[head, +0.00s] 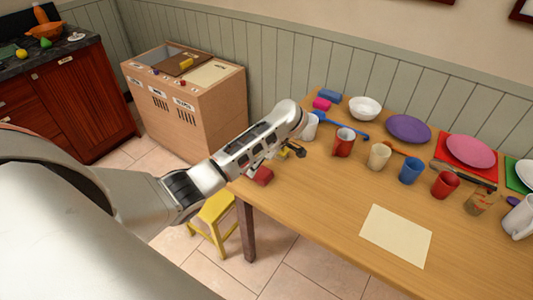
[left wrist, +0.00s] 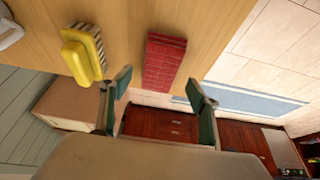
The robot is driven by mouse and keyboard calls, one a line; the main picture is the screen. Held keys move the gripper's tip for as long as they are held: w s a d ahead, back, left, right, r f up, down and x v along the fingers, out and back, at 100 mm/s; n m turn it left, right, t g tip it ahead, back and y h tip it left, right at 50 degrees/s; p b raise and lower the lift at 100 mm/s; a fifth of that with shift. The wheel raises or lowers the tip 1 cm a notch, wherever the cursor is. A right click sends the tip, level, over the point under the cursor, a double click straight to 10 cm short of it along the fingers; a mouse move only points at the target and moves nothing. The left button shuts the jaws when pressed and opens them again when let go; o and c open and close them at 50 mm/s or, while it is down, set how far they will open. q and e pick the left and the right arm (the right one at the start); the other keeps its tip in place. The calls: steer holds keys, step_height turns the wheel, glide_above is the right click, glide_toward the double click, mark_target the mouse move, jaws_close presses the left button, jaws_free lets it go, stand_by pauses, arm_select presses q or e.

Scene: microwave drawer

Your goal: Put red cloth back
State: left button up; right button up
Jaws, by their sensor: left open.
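The red cloth (head: 262,176) looks like a small folded block and lies near the left edge of the wooden table (head: 340,210). In the left wrist view the cloth (left wrist: 164,62) lies beyond the fingertips, between their directions. My left gripper (head: 292,150) reaches over the table's left end, above and beside the cloth. In the left wrist view its fingers (left wrist: 160,92) are spread apart with nothing between them. My right gripper is out of view.
A yellow brush-like item (left wrist: 84,52) lies beside the cloth. A labelled wooden cabinet (head: 185,105) with top compartments stands left, behind a yellow stool (head: 214,212). Several cups, including a red one (head: 344,142), and plates crowd the table's back. A cream sheet (head: 396,235) lies in front.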

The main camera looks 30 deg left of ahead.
arm_select(q)
steer(key=v, duration=0.8)
steer(key=w+a+r+n+t+y, duration=0.15)
steer(key=a+r+t+y, duration=0.35)
steer(key=a+t+y, duration=0.5)
steer(key=s+d+r+m+t+h, duration=0.2)
steer(key=d+m+t+h, duration=0.3)
steer(key=d+m+t, duration=0.15)
steer(key=s+d+r+m+t+h, duration=0.1)
steer(key=s+d+m+t+h, duration=0.1)
steer(key=d+m+t+h, duration=0.4)
steer(key=s+d+f+m+g+h, duration=0.5)
steer(key=s+d+f+m+h, duration=0.25)
steer(key=d+f, duration=0.3)
steer(key=s+a+f+m+g+y, duration=0.2)
steer(key=s+f+g, duration=0.5)
steer(key=s+f, duration=0.8)
step_height(320, 180, down, 3)
steer(key=shift+a+f, duration=0.1)
steer(key=shift+a, duration=0.55)
